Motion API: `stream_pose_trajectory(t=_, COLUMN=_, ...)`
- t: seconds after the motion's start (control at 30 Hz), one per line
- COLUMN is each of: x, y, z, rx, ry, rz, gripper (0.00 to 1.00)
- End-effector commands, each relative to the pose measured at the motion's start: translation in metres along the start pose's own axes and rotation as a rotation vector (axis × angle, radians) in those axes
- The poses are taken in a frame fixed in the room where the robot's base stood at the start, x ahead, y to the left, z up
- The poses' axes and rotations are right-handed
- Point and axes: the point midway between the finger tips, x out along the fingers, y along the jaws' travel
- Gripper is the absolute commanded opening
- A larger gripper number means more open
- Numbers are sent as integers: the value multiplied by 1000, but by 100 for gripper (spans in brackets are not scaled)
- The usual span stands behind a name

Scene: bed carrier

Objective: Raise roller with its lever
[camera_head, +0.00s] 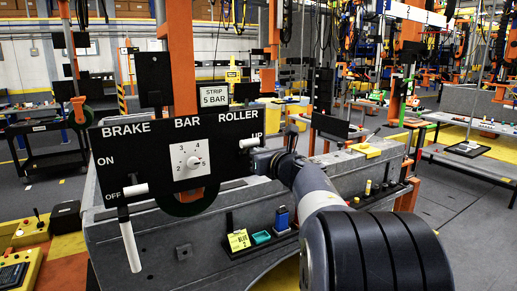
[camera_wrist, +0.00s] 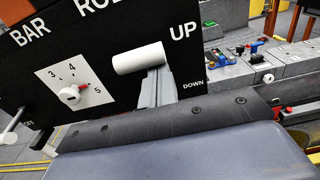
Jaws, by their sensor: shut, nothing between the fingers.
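The roller lever (camera_head: 250,142) is a white cylindrical handle at the right of the black control panel (camera_head: 221,128). In the wrist view the roller lever (camera_wrist: 138,57) points left, beside UP and above DOWN. My gripper (camera_head: 258,162) is close below the lever in the head view. In the wrist view my gripper (camera_wrist: 155,80) is shut and empty. Its grey fingers reach up to the lever's underside and right end; whether they touch it I cannot tell. My arm hides DOWN in the head view.
The bar dial (camera_head: 194,162) and the white brake lever (camera_head: 135,190), at OFF, are left on the panel. A long white handle (camera_head: 130,245) hangs below. A ledge (camera_head: 262,243) with small items lies beneath my arm. An orange post (camera_head: 181,60) stands behind.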

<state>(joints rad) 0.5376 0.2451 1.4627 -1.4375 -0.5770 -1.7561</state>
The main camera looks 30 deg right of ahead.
Motion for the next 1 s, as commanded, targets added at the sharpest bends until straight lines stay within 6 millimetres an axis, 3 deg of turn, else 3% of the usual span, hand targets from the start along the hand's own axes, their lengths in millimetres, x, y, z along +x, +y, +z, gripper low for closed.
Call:
stream_pose_trajectory(t=0.73, x=1, y=1, z=2, rx=-1, ry=-2, rz=1, gripper=0)
stream_pose_trajectory(t=1.0, x=9, y=8, z=-21, rx=-1, ry=-1, rz=1, gripper=0)
